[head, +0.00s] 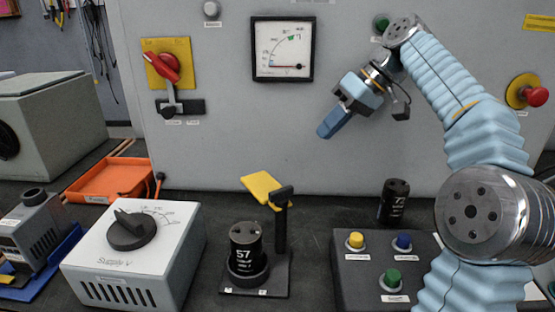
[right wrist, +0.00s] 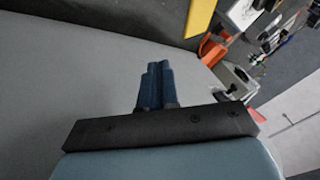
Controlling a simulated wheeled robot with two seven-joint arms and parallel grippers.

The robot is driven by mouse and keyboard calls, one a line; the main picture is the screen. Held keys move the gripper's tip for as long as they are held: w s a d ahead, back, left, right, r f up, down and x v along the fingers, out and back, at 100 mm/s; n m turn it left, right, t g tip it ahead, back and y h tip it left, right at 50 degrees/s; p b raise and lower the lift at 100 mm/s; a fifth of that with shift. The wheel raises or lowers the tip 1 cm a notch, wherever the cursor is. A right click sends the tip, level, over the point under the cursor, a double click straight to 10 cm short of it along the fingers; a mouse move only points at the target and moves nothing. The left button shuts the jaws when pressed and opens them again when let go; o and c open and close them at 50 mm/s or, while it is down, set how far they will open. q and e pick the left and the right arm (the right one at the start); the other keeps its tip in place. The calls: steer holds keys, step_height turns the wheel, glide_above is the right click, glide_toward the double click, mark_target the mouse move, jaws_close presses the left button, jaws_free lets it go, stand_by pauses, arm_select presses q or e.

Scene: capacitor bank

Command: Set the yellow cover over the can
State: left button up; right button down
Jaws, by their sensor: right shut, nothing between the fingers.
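The yellow cover (head: 263,189) is a flat flap raised and tilted at the top of a black post (head: 281,222) in the head view. The black can (head: 245,252), marked 57, stands upright on a dark base in front of the post. The cover is above and behind the can, apart from it. My right gripper (head: 326,132) is shut and empty, up and to the right of the cover, in front of the grey panel. Its blue fingers (right wrist: 152,85) are together in the right wrist view. A yellow strip (right wrist: 199,16) shows at that view's top; I cannot tell what it is. My left gripper is out of view.
A white supply box (head: 135,255) stands left of the can, with an orange tray (head: 110,180) behind. A button box (head: 350,285) and a second black can (head: 393,203), marked 73, are at the right. The grey panel (head: 215,135) closes off the back.

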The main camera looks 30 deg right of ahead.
mark_target(265, 183)
steer(key=shift+f, duration=0.1)
steer(key=w+a+f+b, duration=0.2)
steer(key=w+a+f, duration=0.1)
steer(key=a+f, duration=0.5)
steer(key=shift+a+b, duration=0.3)
steer(key=shift+a, duration=0.2)
